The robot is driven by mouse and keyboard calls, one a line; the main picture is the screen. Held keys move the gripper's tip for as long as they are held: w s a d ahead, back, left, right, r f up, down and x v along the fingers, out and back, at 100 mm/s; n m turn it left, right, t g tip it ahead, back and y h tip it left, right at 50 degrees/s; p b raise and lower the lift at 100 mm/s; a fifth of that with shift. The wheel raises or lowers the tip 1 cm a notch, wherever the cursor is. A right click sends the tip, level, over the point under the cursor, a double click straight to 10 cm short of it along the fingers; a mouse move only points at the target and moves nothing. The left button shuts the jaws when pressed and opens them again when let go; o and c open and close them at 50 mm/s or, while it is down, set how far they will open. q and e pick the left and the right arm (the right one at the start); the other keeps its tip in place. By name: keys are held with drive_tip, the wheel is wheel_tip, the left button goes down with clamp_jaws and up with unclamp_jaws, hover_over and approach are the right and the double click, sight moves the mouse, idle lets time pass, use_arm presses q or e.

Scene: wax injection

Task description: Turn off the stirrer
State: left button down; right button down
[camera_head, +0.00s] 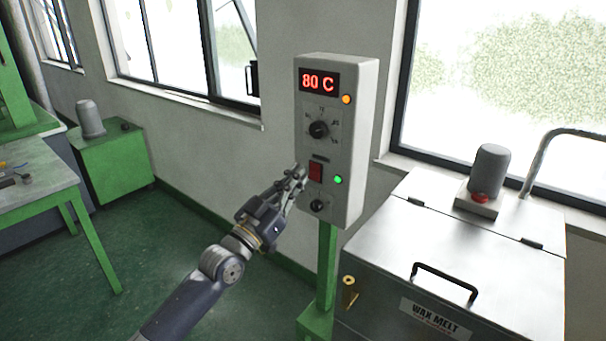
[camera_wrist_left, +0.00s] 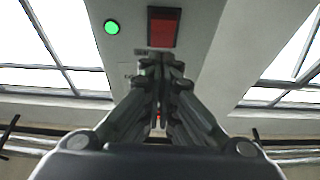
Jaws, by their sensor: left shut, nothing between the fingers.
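A grey control box (camera_head: 341,203) stands on a green post (camera_head: 327,262). It has a red display reading 80 C (camera_head: 318,82), an orange lamp (camera_head: 346,99), a black dial (camera_head: 319,129), a red rocker switch (camera_head: 315,171), a green lit lamp (camera_head: 338,180) and a lower black knob (camera_head: 317,206). My left gripper (camera_head: 298,176) is shut and empty, its tips just left of the red switch. The left wrist view shows the shut fingertips (camera_wrist_left: 162,66) close to the red switch (camera_wrist_left: 164,27), with the green lamp (camera_wrist_left: 112,27) beside it. I cannot tell whether the fingertips touch the panel. My right gripper is out of view.
A green table (camera_head: 40,180) and green cabinet (camera_head: 110,165) are at left. Floor between is clear.

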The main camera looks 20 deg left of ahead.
sight(314, 168)
use_arm(q)
drive_tip(key=shift+w+d+f, duration=0.2)
drive_tip(key=shift+w+f, duration=0.2)
drive_tip(key=shift+w, duration=0.25)
drive_tip(key=shift+w+d+f, duration=0.2)
drive_tip(key=shift+w+f, duration=0.2)
drive_tip(key=shift+w, duration=0.25)
drive_tip(key=b, duration=0.2)
drive_tip(key=f+t+b, duration=0.1)
drive_tip(key=b, duration=0.1)
drive_tip(key=shift+w+d+f+b, duration=0.1)
drive_tip(key=shift+w+f+b, duration=0.15)
drive_tip(key=shift+b, duration=0.15)
drive_tip(key=shift+w+r, duration=0.1)
drive_tip(key=shift+r, duration=0.25)
